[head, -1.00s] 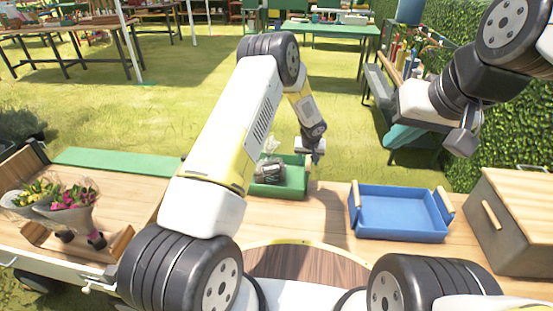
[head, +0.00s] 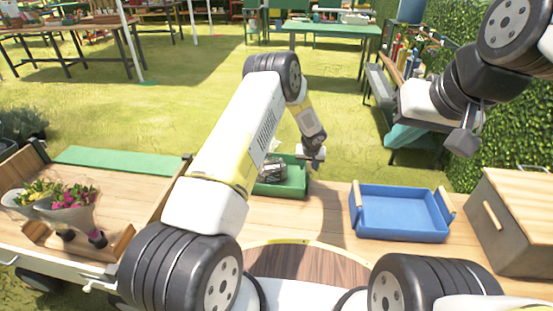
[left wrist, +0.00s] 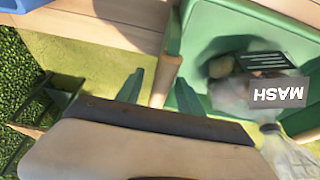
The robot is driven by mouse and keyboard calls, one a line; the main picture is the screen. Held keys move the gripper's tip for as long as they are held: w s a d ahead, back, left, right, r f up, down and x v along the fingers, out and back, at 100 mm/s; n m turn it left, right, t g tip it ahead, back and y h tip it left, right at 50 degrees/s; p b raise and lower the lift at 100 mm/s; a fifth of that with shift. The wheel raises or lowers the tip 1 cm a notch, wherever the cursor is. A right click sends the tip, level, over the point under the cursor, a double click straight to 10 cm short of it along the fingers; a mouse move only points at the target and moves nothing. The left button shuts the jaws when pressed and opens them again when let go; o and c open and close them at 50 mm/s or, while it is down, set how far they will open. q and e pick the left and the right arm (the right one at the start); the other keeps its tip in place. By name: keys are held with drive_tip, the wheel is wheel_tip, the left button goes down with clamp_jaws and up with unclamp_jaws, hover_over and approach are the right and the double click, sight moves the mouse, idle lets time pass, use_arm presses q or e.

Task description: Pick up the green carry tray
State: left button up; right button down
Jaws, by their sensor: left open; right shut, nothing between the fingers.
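The green carry tray (head: 292,186) sits on the wooden cart top, partly hidden behind my left arm in the head view. In the left wrist view the tray (left wrist: 205,25) is at the right, with a wooden handle (left wrist: 165,80) along its near side. A clear bag labelled MASH (left wrist: 240,95) lies in it. My left gripper (left wrist: 160,92) is open, its two teal fingers on either side of the handle's line; I cannot tell whether they touch it. In the head view this gripper (head: 314,163) is at the tray's right end. My right gripper (head: 402,138) is shut and empty, raised away at the right.
A blue tray (head: 400,212) with wooden handles stands to the right, then a wooden box (head: 518,220). Wrapped flower bouquets (head: 65,210) stand in a wooden holder at the left. A hedge (head: 510,110) borders the right side.

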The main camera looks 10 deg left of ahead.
use_arm(q)
drive_tip(key=shift+c, duration=0.3)
clamp_jaws()
idle(1.2)
drive_tip(key=shift+w, duration=0.1)
